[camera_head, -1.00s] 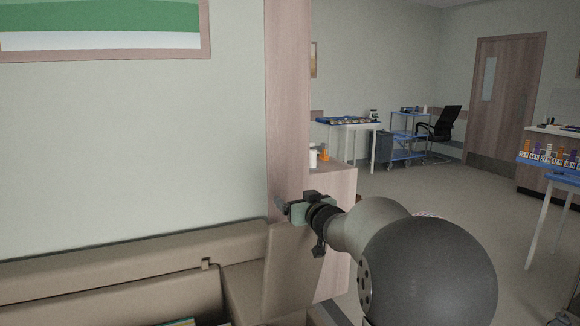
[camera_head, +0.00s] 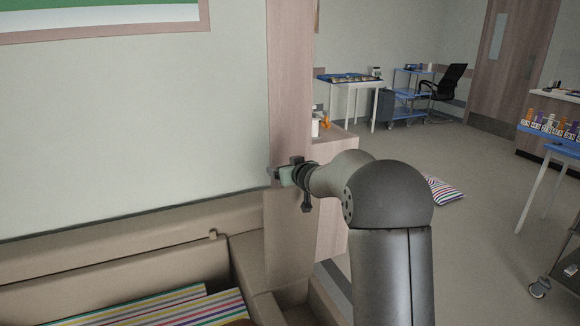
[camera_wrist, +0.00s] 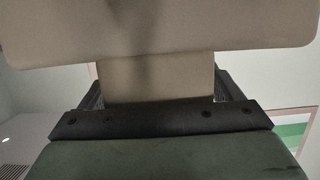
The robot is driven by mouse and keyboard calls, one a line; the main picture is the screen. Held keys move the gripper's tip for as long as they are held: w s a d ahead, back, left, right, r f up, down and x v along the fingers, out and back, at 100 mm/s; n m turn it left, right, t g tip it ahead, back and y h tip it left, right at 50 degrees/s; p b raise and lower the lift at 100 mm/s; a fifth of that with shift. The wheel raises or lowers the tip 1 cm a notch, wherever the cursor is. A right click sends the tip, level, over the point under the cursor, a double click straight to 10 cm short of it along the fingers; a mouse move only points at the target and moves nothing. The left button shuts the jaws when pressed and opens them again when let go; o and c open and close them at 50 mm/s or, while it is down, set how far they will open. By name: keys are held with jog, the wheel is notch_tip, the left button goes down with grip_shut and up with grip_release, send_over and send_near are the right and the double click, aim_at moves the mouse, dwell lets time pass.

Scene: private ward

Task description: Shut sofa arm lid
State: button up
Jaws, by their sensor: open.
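The beige sofa arm lid (camera_head: 289,245) stands upright at the right end of the sofa, above the open arm compartment (camera_head: 322,303). My gripper (camera_head: 276,176) is at the top edge of the raised lid, in front of the wooden wall post. In the wrist view a wide beige panel, apparently the lid (camera_wrist: 200,30), crosses the top of the picture, and a narrower beige surface shows between the two spread fingers (camera_wrist: 160,88). My gripper is open. I cannot tell whether it touches the lid. The inside of the compartment is mostly out of view.
The beige sofa (camera_head: 110,275) runs along the wall, with striped cushions (camera_head: 165,308) on it. A wooden cabinet (camera_head: 335,160) stands behind the lid. A striped pillow (camera_head: 443,190) lies on the floor. A table with a blue top (camera_head: 558,145) stands at right; the floor between is open.

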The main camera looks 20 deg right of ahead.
jog(key=f+p+v, duration=0.2)
jog(key=p+v, duration=0.1)
jog(key=v, duration=1.7)
jog(key=shift+s, duration=0.25)
dwell(0.9)
dwell(0.5)
